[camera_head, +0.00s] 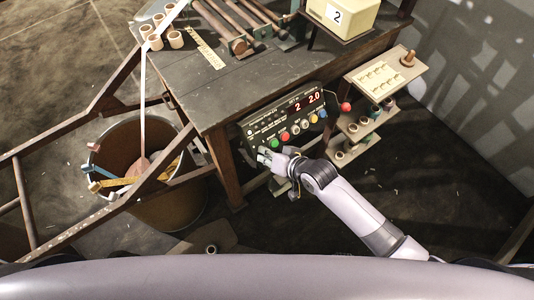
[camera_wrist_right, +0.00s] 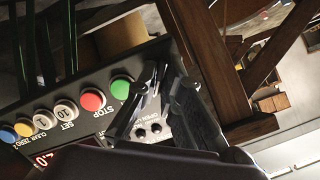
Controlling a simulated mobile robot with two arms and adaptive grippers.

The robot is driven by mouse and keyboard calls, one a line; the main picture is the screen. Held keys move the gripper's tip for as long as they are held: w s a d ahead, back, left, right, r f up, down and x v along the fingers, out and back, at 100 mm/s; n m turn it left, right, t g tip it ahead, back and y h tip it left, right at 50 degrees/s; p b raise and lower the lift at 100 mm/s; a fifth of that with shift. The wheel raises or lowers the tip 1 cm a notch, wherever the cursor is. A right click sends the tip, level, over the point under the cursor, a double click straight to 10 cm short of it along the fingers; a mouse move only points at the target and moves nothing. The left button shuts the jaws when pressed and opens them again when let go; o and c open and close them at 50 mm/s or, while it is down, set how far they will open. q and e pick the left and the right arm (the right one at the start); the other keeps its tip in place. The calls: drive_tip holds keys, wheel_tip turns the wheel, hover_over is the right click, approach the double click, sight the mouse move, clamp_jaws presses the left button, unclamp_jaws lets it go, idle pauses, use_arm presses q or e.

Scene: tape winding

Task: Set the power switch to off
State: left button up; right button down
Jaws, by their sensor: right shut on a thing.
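The control box (camera_head: 268,122) is fixed at the front right of the dark workbench, with lit red digits and a row of coloured buttons. Its green button (camera_head: 275,143) also shows in the right wrist view (camera_wrist_right: 121,87). My right gripper (camera_head: 268,158) is at the box's lower left end, just beyond the green button. In the right wrist view its fingers (camera_wrist_right: 160,88) close in over a light labelled plate (camera_wrist_right: 155,118). It is shut on what appears to be the power switch there; the fingers mostly hide it. My left gripper is not in view.
A red ball knob (camera_head: 345,106) sticks out right of the box. A small shelf (camera_head: 362,137) with spools stands to its right. A large bucket (camera_head: 170,205) and a rusty frame (camera_head: 75,125) are at the left.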

idle(0.4)
drive_tip(key=shift+n+t+h+p, duration=0.45)
drive_tip(key=shift+n+p, duration=1.3)
drive_tip(key=shift+n, duration=1.4)
drive_tip(key=shift+n+t+h+p, duration=0.25)
drive_tip(key=shift+n+h+p, duration=0.3)
drive_tip(key=shift+n+p, duration=1.9)
drive_tip(key=shift+n+b, duration=0.7)
drive_tip(key=shift+n, duration=0.2)
drive_tip(key=c, duration=1.7)
unclamp_jaws()
drive_tip(key=shift+d, duration=0.1)
